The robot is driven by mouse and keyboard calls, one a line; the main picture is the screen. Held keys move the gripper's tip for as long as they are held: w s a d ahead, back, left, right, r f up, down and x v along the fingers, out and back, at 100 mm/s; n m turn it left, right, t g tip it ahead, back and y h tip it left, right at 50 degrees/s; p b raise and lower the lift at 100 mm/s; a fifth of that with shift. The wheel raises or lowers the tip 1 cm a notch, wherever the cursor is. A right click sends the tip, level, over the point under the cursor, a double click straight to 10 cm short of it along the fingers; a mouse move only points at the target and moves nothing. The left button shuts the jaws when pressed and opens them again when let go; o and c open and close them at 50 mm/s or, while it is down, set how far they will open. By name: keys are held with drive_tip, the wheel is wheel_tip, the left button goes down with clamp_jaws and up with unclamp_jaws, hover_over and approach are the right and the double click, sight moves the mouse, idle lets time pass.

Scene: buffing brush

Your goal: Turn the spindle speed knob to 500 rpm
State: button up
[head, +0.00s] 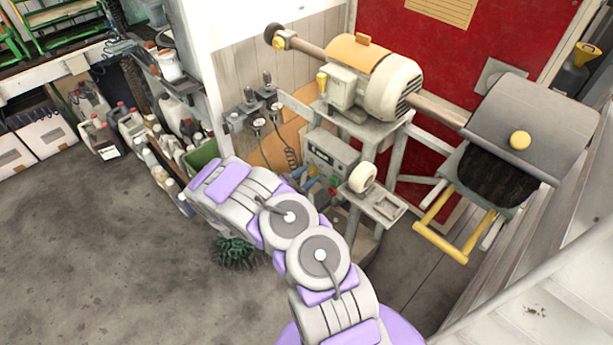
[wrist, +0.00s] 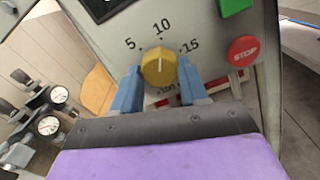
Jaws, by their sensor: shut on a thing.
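The yellow spindle speed knob (wrist: 158,68) sits on the grey control panel (wrist: 218,60) in the wrist view. Marks 5, 10 and 15 run around its top, with a partly covered "x100" label below. Its pointer line looks to be up near the 10. My gripper (wrist: 157,78) has one blue finger on each side of the knob and is shut on it. In the head view my gripper (head: 306,179) is at the front of the control box (head: 330,155); the knob is too small to make out there.
A red STOP button (wrist: 243,50) and a green button (wrist: 234,5) lie right of the knob. Dial gauges (wrist: 49,125) are at the left. The motor (head: 380,85) stands above the box, and a small bracket tray (head: 388,207) juts out at its right.

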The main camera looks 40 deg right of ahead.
drive_tip(key=shift+c, duration=1.4)
drive_tip(key=shift+n, duration=0.4)
drive_tip(key=n+p, duration=0.1)
drive_tip(key=n, duration=1)
drive_tip(key=shift+p, duration=0.35)
drive_tip(key=shift+a, duration=0.1)
drive_tip(key=o, duration=0.9)
drive_tip(key=shift+w, duration=0.1)
drive_tip(key=shift+c, duration=0.2)
drive_tip(key=shift+o, duration=1)
